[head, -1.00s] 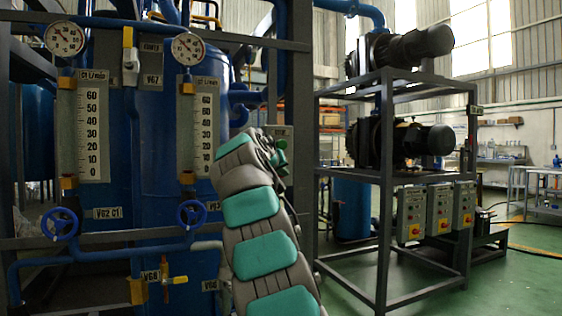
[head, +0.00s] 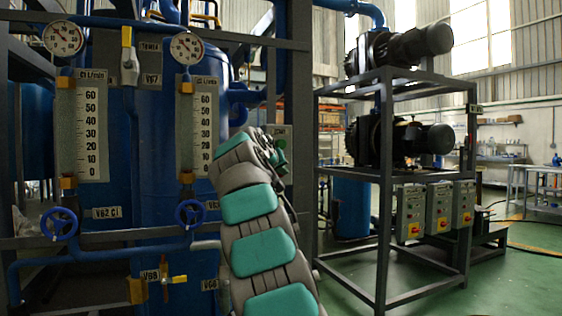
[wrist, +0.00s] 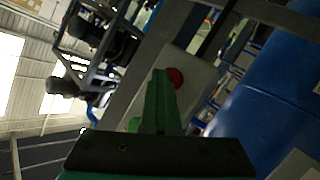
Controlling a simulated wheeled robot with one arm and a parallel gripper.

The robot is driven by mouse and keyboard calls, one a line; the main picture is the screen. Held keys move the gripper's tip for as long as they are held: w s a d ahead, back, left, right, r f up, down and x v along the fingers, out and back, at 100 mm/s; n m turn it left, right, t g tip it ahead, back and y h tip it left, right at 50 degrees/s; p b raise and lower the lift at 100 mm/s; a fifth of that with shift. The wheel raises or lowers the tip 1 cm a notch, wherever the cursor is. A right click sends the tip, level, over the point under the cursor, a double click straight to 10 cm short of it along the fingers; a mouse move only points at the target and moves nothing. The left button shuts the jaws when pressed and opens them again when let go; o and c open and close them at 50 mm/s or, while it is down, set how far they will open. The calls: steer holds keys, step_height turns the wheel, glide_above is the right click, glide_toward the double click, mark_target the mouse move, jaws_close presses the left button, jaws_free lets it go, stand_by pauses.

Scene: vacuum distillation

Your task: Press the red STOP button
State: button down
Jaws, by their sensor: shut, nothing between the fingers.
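The red button (wrist: 176,78) shows in the wrist view as a round red cap on a pale grey box (wrist: 198,84). My gripper (wrist: 160,74) has green fingers, shut and empty. The fingertips overlap the left edge of the button in that view; I cannot tell whether they touch it. In the head view my gripper (head: 281,152) is at the end of my grey and teal arm, by the dark upright post. The red button is hidden there behind my arm and gripper. No lettering on the button is readable.
Blue tanks with gauges and flow scales (head: 90,130) stand left of my arm. A dark metal frame (head: 383,190) with two black pumps stands to the right. Several grey switch boxes (head: 438,208) with red and yellow switches hang on it. Green floor beyond is open.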

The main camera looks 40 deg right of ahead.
steer(key=shift+w+a+f, duration=0.15)
steer(key=shift+a+f, duration=0.05)
steer(key=shift+a, duration=0.05)
steer(key=s+a+b, duration=0.1)
steer(key=s+b, duration=0.2)
steer(key=s, duration=0.3)
stand_by(0.7)
